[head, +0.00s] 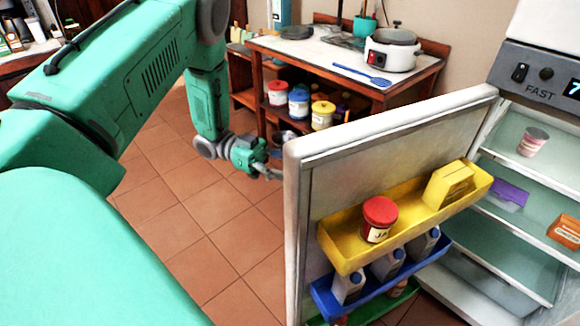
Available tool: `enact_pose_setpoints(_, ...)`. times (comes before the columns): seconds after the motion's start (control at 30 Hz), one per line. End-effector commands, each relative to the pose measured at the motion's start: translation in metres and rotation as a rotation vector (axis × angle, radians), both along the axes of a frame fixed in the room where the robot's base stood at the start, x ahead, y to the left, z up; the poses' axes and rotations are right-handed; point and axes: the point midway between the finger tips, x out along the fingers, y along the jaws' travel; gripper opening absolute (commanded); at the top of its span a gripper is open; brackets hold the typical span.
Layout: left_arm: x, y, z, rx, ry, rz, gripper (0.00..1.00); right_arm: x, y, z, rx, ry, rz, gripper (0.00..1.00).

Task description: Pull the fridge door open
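The fridge door (330,190) stands swung wide open, its inner side facing me with a yellow shelf, a blue shelf and a green shelf. The fridge (515,195) is at the right, its interior in view. My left gripper (272,172) is at the door's free edge, on the outer side, with its fingertips close to that edge. The door's handle and outer face are hidden, so I cannot tell whether the gripper touches or holds anything. My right gripper is not in view.
A wooden table (330,62) with a white cooker (392,50) and a blue spatula (362,75) stands behind the door. A red-lidded jar (379,219) and a yellow box (448,184) sit in the door's yellow shelf. The tiled floor (190,215) left of the door is clear.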

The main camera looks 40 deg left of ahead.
Motion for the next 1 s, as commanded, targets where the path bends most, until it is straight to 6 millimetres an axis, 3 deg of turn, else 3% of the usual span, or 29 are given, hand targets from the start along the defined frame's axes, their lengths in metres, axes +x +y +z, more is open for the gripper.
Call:
enact_pose_setpoints(0.3, -0.017, 0.069, -0.004, -0.005, 0.002, 0.005, 0.36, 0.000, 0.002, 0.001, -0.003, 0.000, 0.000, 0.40)
enact_pose_setpoints(0.5, -0.026, 0.102, -0.005, -0.006, 0.002, 0.004, 0.36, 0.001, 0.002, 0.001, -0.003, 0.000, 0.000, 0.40)
enact_pose_setpoints(0.63, -0.029, 0.111, -0.005, -0.004, 0.004, 0.003, 0.36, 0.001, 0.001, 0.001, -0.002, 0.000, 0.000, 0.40)
enact_pose_setpoints(1.0, -0.029, 0.113, -0.004, -0.004, 0.004, 0.002, 0.36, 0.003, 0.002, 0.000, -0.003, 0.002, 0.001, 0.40)
